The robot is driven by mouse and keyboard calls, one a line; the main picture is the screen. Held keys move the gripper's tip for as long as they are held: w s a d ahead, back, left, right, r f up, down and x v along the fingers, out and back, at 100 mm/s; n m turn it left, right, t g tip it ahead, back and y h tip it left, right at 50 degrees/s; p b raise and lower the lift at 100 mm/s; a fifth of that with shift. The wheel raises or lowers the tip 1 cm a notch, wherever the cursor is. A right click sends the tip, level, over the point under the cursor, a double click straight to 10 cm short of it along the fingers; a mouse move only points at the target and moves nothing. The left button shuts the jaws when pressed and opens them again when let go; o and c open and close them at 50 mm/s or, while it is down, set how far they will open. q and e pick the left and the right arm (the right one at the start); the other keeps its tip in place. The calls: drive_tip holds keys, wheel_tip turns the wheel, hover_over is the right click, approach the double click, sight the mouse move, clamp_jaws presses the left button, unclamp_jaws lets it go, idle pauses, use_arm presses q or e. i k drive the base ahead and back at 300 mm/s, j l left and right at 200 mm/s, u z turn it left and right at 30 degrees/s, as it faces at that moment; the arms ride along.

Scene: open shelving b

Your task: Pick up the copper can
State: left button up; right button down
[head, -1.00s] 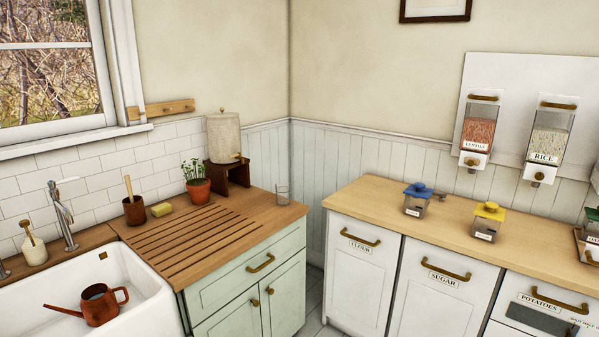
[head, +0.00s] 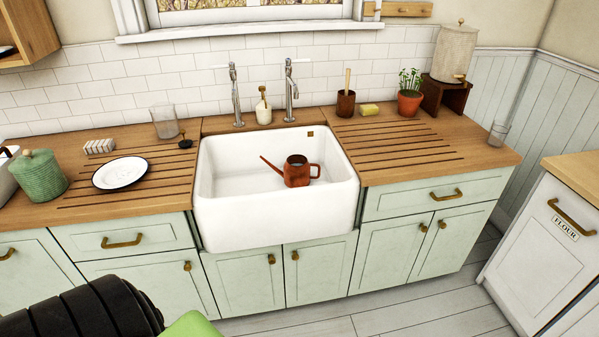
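The copper can (head: 297,174) is a small reddish-brown watering can with a long thin spout and a loop handle. It stands inside the white sink (head: 275,235) in the head view, with its spout pointing left and its handle on the right. Nothing holds it. Neither of my grippers shows in the head view. A dark ribbed part and a green part at the bottom left look like pieces of my own arm, well short of the sink.
Two taps (head: 291,92) and a soap bottle (head: 263,108) stand behind the sink. A white plate (head: 120,173), green jar (head: 40,176) and glass (head: 165,121) are on the left counter. A potted plant (head: 410,101) and dark cup (head: 345,104) stand right. The floor (head: 400,312) in front is clear.

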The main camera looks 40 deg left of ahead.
sight(297, 173)
drive_tip(key=u, duration=1.3)
drive_tip(key=i+l+z, duration=0.25)
drive_tip(key=i, duration=0.9)
drive_tip(key=j, duration=0.15)
